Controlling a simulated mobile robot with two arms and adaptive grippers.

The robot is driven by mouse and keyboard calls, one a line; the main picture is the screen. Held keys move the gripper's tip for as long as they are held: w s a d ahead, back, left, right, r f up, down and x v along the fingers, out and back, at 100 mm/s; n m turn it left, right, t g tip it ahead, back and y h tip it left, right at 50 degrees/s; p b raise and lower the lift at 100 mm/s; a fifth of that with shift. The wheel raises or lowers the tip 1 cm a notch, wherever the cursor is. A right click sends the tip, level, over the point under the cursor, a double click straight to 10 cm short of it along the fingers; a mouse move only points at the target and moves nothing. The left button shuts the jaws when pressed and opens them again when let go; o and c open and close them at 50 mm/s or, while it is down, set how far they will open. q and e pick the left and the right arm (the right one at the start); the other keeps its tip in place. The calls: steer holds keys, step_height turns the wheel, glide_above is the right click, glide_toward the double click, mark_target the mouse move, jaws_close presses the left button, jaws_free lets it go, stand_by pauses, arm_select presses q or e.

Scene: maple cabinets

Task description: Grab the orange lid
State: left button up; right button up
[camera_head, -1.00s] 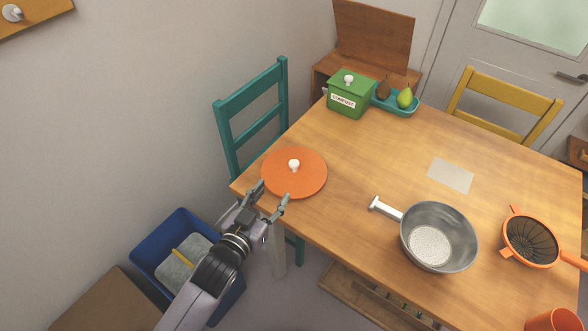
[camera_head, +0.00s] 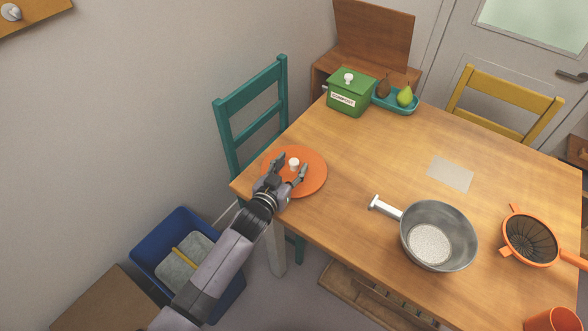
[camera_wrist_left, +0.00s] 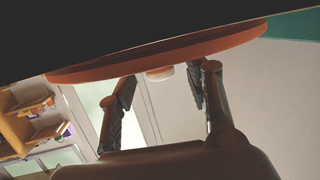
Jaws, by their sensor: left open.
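The orange lid (camera_head: 312,180) is a flat round disc with a white knob (camera_head: 294,163) at its middle. It lies at the left corner of the wooden table (camera_head: 375,145). My left gripper (camera_head: 291,166) is open over the near part of the lid, with its fingertips close to either side of the knob. In the left wrist view the lid (camera_wrist_left: 200,46) shows as a thin orange band, and the knob (camera_wrist_left: 160,73) shows between the two open fingers (camera_wrist_left: 163,80). I cannot tell whether the fingers touch the knob. My right gripper is not in view.
A green compost box (camera_head: 350,97) and a teal tray (camera_head: 396,104) with two pears stand at the back. A steel pan (camera_head: 455,231) and an orange strainer (camera_head: 530,240) are to the right. A teal chair (camera_head: 251,97) stands at the table's left edge.

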arm_select(q)
jaws_close()
stand_by(0.7)
